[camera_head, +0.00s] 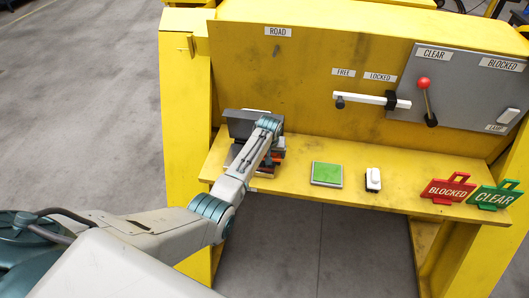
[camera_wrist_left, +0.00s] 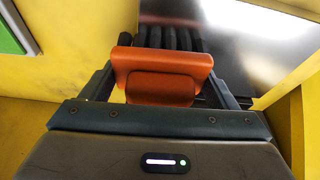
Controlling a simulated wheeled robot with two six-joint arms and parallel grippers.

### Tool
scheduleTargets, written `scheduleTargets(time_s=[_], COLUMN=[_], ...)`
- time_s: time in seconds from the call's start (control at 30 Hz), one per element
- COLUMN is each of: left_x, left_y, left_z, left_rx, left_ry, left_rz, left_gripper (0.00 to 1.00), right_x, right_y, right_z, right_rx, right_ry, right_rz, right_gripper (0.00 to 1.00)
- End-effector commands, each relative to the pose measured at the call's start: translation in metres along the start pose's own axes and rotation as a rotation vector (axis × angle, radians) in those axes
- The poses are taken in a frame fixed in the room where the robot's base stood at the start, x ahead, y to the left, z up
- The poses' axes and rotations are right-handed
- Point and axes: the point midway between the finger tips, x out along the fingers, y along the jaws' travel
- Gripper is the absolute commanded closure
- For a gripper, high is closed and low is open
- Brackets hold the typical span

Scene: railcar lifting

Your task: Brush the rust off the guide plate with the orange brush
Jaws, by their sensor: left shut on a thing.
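The orange brush (camera_wrist_left: 162,75) is between the fingers of my left gripper (camera_wrist_left: 160,88) in the left wrist view. The gripper is shut on its orange body. Dark bristle-like rolls (camera_wrist_left: 170,38) show just beyond it. A shiny grey metal surface, seemingly the guide plate (camera_wrist_left: 250,42), lies beyond and to the right of the brush. In the head view the grey plate (camera_head: 238,116) stands at the left end of the yellow shelf. My left arm covers part of it and hides most of the gripper. Rust and brush contact cannot be made out. My right gripper is not in view.
On the yellow shelf (camera_head: 300,193) are a green pad (camera_head: 327,174), a small white-and-black item (camera_head: 373,179), a red BLOCKED sign (camera_head: 448,189) and a green CLEAR sign (camera_head: 494,196). A white locking bar (camera_head: 370,100) and a red-knobbed lever (camera_head: 427,100) are on the panel above.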

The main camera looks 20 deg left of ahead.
Motion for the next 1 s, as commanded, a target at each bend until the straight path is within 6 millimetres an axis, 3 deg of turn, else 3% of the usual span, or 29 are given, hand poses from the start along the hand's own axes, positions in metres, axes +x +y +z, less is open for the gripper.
scheduleTargets(time_s=[0.27,0.6,1.0], left_x=[0.0,0.003,0.003], left_y=[-0.005,-0.034,-0.055], left_z=[0.0,0.0,-0.001], left_rx=[0.0,-0.001,-0.001], left_ry=[-0.002,-0.003,-0.005], left_rz=[-0.002,-0.004,-0.005], left_gripper=[0.4,0.4,0.4], right_x=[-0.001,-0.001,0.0], right_y=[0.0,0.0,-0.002], right_z=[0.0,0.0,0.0], right_rx=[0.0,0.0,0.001], right_ry=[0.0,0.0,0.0], right_rz=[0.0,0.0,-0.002], right_gripper=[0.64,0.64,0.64])
